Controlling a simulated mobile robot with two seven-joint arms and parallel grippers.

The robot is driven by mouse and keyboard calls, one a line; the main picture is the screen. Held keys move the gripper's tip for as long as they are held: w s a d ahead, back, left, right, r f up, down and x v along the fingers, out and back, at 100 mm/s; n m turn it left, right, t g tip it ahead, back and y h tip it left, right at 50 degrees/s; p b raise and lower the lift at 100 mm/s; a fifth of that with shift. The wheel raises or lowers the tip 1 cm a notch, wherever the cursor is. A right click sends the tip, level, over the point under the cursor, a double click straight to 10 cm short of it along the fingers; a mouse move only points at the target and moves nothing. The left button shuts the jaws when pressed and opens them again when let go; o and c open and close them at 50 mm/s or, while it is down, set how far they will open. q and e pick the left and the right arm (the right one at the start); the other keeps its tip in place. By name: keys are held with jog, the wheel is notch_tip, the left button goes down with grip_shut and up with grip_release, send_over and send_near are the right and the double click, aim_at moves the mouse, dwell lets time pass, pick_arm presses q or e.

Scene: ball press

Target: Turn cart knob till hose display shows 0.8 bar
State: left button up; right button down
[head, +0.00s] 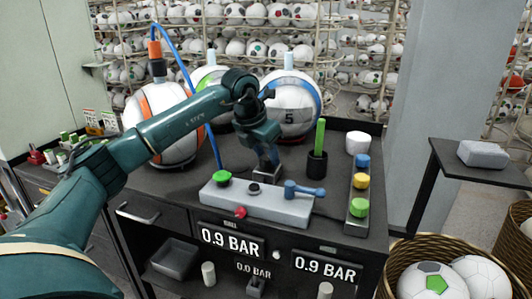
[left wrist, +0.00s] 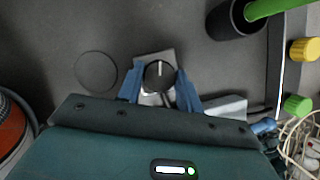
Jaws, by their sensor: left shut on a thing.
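The black knob (left wrist: 159,75) with a white pointer line sits on a small grey block on the cart top (head: 165,187). In the left wrist view its line points nearly straight up. My left gripper (head: 268,165) reaches down behind the grey control box (head: 258,202). Its blue fingers stand on both sides of the knob, shut on it; it hides most of the knob in the head view. On the cart front, a left display (head: 231,239) and a right display (head: 326,268) read 0.9 BAR, a small middle one (head: 254,268) 0.0 BAR. Their labels are too small to read. My right gripper is not in view.
The control box carries a green button, a black knob, a red button and a blue lever (head: 305,190). A blue hose (head: 186,68) runs from an orange fitting down to the cart. Balls stand behind my arm. A black cup (head: 317,168) with a green stick is close right.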

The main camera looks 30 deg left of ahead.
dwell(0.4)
pick_arm(q)
jog(key=o, duration=1)
jog(key=v, duration=1.3)
jog(key=shift+r+b, duration=0.15)
jog(key=shift+b, duration=0.15)
